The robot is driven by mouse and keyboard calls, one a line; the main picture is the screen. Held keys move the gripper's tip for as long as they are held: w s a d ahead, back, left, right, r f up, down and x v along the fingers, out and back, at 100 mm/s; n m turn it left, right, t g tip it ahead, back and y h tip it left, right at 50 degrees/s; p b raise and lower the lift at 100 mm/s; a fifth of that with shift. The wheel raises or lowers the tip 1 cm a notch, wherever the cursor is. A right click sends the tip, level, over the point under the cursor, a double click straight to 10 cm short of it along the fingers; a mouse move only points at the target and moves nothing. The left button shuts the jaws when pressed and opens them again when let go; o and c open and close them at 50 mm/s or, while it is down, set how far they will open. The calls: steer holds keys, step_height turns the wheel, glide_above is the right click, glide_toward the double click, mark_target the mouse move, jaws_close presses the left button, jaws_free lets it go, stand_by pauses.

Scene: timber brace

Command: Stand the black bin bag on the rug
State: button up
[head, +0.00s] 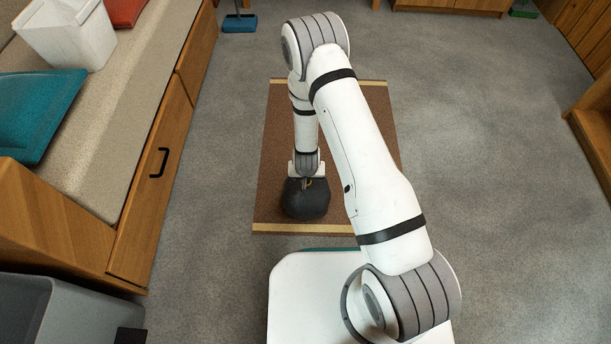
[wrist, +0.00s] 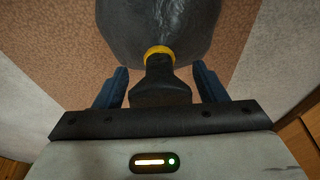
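The black bin bag (head: 306,203) sits upright on the near part of the brown rug (head: 274,150), inside its pale end stripe. In the wrist view the bag's round body (wrist: 160,22) is at the top, with a yellow tie (wrist: 160,51) round its neck. The dark gathered top flares towards my gripper's palm. My gripper (head: 306,180) is above the bag, pointing down. In the wrist view its two blue fingers (wrist: 158,84) stand apart on either side of the neck, with gaps showing. The bag's underside is hidden.
A bench (head: 110,120) with a wooden drawer front runs along the left, holding a white bin (head: 68,30) and a teal cushion (head: 38,108). A grey bin (head: 75,312) stands at the lower left. Wooden furniture (head: 595,125) edges the right. The grey floor (head: 490,170) right of the rug is clear.

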steer(key=shift+o, duration=0.7)
